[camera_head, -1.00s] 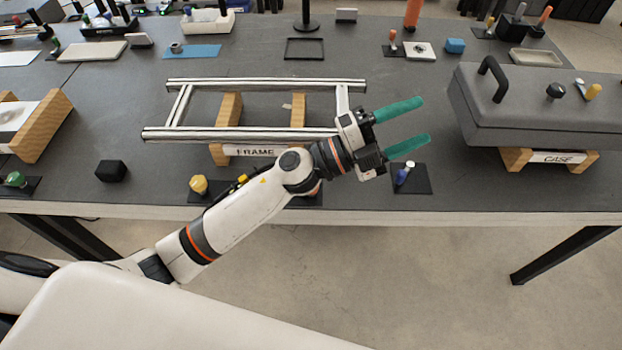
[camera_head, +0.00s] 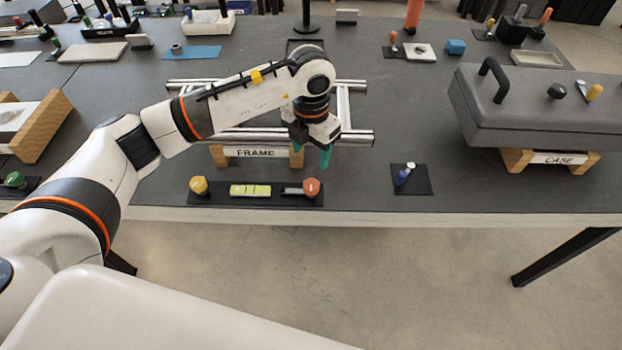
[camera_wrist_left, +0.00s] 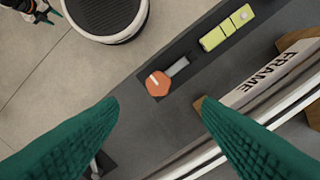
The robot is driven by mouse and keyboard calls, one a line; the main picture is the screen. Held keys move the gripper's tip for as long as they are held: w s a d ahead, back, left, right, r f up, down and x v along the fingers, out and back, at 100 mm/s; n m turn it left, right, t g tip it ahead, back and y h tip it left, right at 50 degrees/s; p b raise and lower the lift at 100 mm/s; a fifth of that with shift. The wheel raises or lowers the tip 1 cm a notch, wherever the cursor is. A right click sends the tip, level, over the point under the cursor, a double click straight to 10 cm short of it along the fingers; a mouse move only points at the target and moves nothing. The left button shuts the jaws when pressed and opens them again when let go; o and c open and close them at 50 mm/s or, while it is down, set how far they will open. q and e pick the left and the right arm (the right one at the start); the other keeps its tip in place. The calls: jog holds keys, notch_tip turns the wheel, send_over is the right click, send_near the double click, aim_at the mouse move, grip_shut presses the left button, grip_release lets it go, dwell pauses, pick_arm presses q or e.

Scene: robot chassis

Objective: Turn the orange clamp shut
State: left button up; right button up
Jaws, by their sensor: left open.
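The orange clamp (camera_head: 312,187) is an orange knob with a short grey lever beside it, on a dark strip at the table's front edge. In the left wrist view the orange clamp (camera_wrist_left: 158,84) lies just beyond the gap between the fingertips, its grey lever pointing up and right. My left gripper (camera_head: 312,162) points down with teal fingers, above and behind the clamp, apart from it. In the left wrist view my left gripper (camera_wrist_left: 158,105) is open and empty. My right gripper (camera_wrist_left: 45,12) seems to show, cut off, at that view's top left corner.
A yellow knob (camera_head: 198,186) and a yellow-green block (camera_head: 250,190) share the strip. The metal frame (camera_head: 225,137) on wooden blocks stands just behind. A small dark pad (camera_head: 412,183) with a blue peg lies to the right. A grey case (camera_head: 540,110) is farther right.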

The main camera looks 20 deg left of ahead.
aim_at(311, 184)
pick_arm(q)
notch_tip(311, 184, down, 11)
jog(key=shift+r+p, duration=0.15)
jog(key=shift+p, duration=0.45)
jog(key=shift+d, duration=0.1)
jog(key=shift+c, duration=0.6)
grip_shut()
